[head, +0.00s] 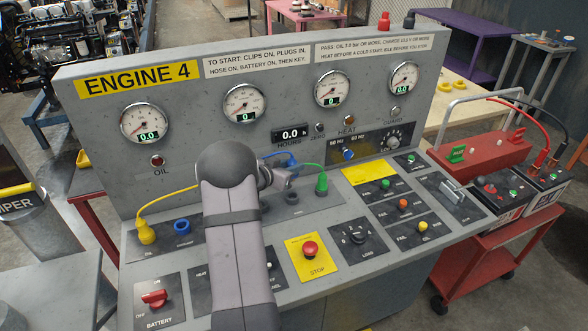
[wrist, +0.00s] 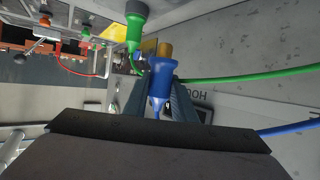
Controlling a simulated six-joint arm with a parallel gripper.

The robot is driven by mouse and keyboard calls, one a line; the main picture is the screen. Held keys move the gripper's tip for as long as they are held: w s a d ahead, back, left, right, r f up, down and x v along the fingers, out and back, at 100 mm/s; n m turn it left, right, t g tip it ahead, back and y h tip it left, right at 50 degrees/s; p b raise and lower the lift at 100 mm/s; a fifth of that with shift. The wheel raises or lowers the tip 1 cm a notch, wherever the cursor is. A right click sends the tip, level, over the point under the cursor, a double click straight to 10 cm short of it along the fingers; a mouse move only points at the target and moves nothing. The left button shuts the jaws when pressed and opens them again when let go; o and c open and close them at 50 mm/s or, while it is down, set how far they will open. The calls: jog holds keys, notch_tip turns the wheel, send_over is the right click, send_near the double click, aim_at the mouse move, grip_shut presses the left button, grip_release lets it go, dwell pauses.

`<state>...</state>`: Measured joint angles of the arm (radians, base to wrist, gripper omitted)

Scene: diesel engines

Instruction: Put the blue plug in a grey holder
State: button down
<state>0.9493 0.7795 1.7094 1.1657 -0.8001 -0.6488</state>
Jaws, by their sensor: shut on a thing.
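My gripper (head: 284,174) is shut on the blue plug (wrist: 159,82), which shows between the fingers in the wrist view with its blue cable (wrist: 290,129) trailing right. In the head view my arm and fingers mostly hide the plug. The gripper is above the panel's sloped deck. A dark grey ring-shaped holder (head: 292,198) is empty, just below and right of the gripper. The green plug (head: 321,184) stands upright to its right, and also shows close to the blue plug in the wrist view (wrist: 136,22). A blue socket ring (head: 182,226) at the left is empty.
The yellow plug (head: 146,232) sits at the deck's left end, with its yellow cable (head: 165,197) running to the panel. The green cable (head: 309,166) arches beside my gripper. A red stop button (head: 310,249) and several switches lie nearer the front. The upright gauge panel stands behind.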

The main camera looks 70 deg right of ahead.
jog(key=shift+f, duration=0.15)
jog(key=shift+f+b, duration=2.85)
jog(key=shift+b, duration=0.1)
jog(key=shift+f+b, duration=0.65)
jog(key=shift+f, duration=0.75)
jog(key=c, duration=1.4)
grip_release()
jog(key=shift+a, duration=0.1)
